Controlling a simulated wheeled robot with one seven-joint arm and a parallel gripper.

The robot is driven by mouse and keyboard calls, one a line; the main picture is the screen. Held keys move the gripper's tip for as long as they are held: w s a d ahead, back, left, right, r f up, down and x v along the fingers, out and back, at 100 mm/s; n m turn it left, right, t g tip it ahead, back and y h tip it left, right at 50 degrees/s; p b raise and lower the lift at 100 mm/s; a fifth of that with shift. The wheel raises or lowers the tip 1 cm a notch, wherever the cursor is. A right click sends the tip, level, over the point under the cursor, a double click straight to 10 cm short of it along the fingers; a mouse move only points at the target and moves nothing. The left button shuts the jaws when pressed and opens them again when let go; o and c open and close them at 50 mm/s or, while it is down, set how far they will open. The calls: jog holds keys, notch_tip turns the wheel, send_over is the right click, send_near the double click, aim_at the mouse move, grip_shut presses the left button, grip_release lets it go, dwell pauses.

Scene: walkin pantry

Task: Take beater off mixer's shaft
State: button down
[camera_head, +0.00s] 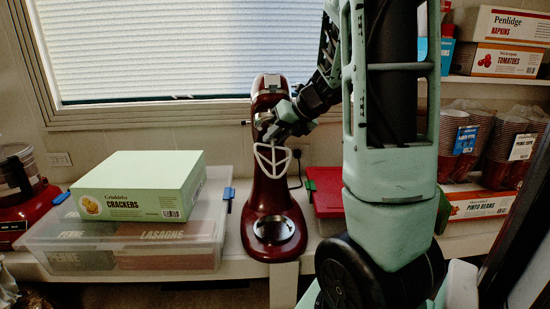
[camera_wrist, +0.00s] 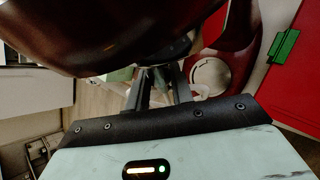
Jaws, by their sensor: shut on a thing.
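The dark red stand mixer (camera_head: 271,190) stands on the counter below the window, with a round metal bowl plate (camera_head: 273,229) at its base. The white flat beater (camera_head: 273,160) hangs under the mixer's head, above the plate. My gripper (camera_head: 268,132) reaches in from the right at the top of the beater and is shut on it. In the wrist view, the mixer (camera_wrist: 110,30) fills the top, and the fingers of my gripper (camera_wrist: 160,75) reach under its head. The beater's top and the shaft are mostly hidden there.
A green crackers box (camera_head: 140,185) sits on a clear lidded bin (camera_head: 130,245) left of the mixer. A red-lidded bin (camera_head: 326,190) is close on the right. Stacked cups (camera_head: 500,150) and boxes fill the right shelves. The counter's front edge is close.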

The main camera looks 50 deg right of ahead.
jog(key=shift+s+d+f+n+t+y+b, duration=0.1)
jog(key=shift+s+d+n+t+y+b, duration=0.25)
jog(key=shift+y+b, duration=0.4)
jog(key=shift+w, duration=0.1)
dwell(0.3)
jog(key=c, duration=1.2)
grip_release()
jog(key=shift+d, duration=0.1)
jog(key=shift+o, duration=0.3)
jog(key=shift+w+a, duration=0.1)
jog(key=shift+a, duration=0.1)
